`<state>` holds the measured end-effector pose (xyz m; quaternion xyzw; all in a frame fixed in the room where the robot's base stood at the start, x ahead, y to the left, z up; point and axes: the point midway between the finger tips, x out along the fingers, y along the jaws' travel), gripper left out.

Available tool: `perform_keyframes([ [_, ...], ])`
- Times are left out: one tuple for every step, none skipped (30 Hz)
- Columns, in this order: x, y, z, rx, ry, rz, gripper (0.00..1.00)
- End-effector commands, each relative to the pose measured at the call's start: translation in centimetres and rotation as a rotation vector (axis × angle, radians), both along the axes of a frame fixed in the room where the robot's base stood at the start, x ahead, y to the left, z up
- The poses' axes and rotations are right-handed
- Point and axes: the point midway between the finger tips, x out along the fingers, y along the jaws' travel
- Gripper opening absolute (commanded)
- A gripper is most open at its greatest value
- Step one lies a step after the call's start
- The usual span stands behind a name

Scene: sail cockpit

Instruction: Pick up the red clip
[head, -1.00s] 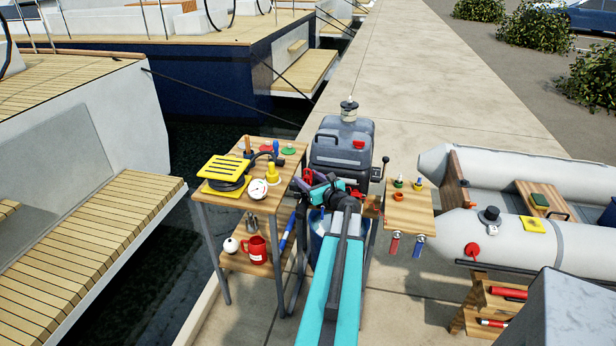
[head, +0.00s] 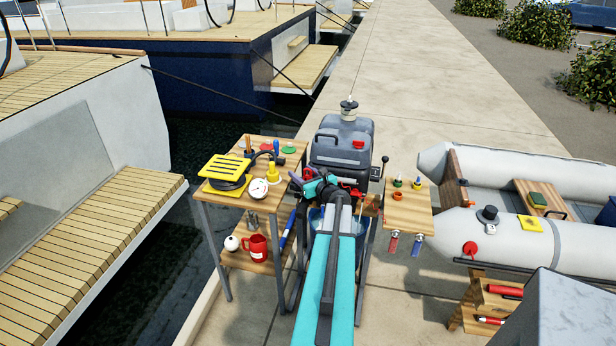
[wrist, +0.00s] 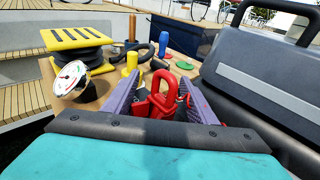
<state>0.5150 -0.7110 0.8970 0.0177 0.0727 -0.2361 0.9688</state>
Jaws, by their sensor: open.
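The red clip (wrist: 160,100) shows in the wrist view as a red loop standing between my gripper's two purple fingers. My gripper (wrist: 160,76) is open, with one finger on each side of the clip. I cannot tell whether either finger touches it. In the head view, a small red shape, likely the clip (head: 309,173), shows at my gripper (head: 303,180), by the right edge of the wooden table (head: 228,190). The clip's lower part and what it rests on are hidden.
On the table are a yellow slatted block (head: 225,168), a gauge (head: 258,188) and a yellow peg-like piece (head: 272,173). A grey outboard motor (head: 340,145) stands close on the right. A red mug (head: 255,247) sits on the lower shelf.

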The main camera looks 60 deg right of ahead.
Motion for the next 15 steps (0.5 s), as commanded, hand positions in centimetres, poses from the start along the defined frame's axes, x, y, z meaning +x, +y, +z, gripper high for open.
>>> perform_keyframes([
  [-0.01,0.0,0.0,0.0,0.0,0.0,0.52],
  [-0.01,0.0,0.0,0.0,0.0,0.0,0.52],
  [-0.02,-0.01,0.0,0.0,0.0,0.0,0.52],
  [-0.03,-0.01,0.0,0.0,0.0,0.0,0.52],
  [-0.03,-0.01,0.0,0.0,0.0,0.0,0.52],
  [-0.03,-0.02,0.0,0.0,0.0,0.0,0.48],
  [-0.03,-0.02,0.0,0.0,0.0,0.0,0.43],
  [-0.03,-0.02,0.0,0.0,0.0,0.0,0.38],
  [-0.03,-0.02,0.0,0.0,0.0,0.0,0.32],
  [-0.03,-0.02,0.0,0.0,0.0,0.0,0.27],
  [-0.03,-0.02,0.0,0.0,0.0,0.0,0.21],
  [-0.04,-0.02,0.0,0.0,0.0,0.0,0.15],
  [-0.04,-0.02,0.0,0.0,0.0,0.0,0.1],
  [-0.04,-0.02,0.0,0.0,0.0,0.0,0.1],
  [-0.04,-0.02,0.0,0.0,0.0,0.0,0.1],
])
